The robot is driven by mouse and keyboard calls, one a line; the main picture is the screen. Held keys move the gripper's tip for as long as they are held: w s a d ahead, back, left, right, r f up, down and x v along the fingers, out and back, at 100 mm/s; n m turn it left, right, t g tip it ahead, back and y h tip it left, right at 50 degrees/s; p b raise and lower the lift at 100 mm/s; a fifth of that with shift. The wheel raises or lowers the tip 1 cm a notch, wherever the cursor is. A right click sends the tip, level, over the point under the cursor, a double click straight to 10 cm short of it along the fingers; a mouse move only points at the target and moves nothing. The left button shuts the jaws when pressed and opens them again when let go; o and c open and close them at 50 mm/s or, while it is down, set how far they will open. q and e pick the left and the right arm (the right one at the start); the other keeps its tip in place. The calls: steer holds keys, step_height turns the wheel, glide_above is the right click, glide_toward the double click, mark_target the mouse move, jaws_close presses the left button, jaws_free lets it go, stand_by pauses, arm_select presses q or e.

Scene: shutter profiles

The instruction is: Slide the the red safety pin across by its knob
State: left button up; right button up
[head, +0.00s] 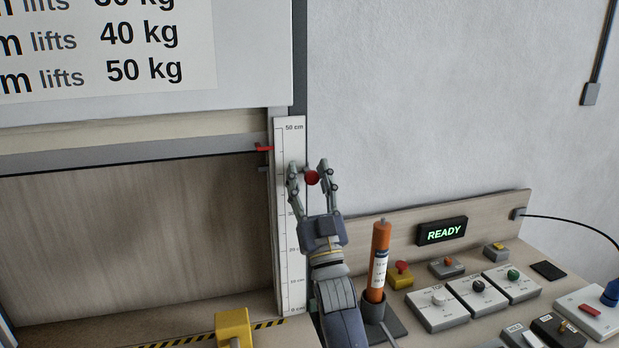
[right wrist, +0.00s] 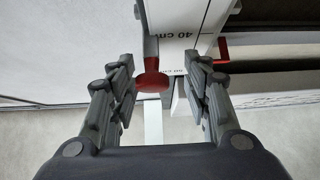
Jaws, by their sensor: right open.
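The red knob (head: 312,177) of the safety pin shows in the head view beside the white height scale (head: 290,230). My right gripper (head: 311,172) is open, with one finger on each side of the knob. In the right wrist view the red knob (right wrist: 153,80) sits between the open fingers of my right gripper (right wrist: 160,82), nearer the left finger; I cannot tell whether it touches. A grey bar joins the knob from above in that view. Most of the pin is hidden in the head view. My left gripper is not in view.
A red pointer (head: 264,149) stands at the scale's left edge, beside the shutter (head: 130,220). An orange cylinder (head: 379,262) stands upright right of my right arm.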

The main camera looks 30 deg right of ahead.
steer(key=shift+d+h, duration=0.1)
steer(key=shift+h, duration=0.2)
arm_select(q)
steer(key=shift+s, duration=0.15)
arm_select(e)
steer(key=v, duration=1.2)
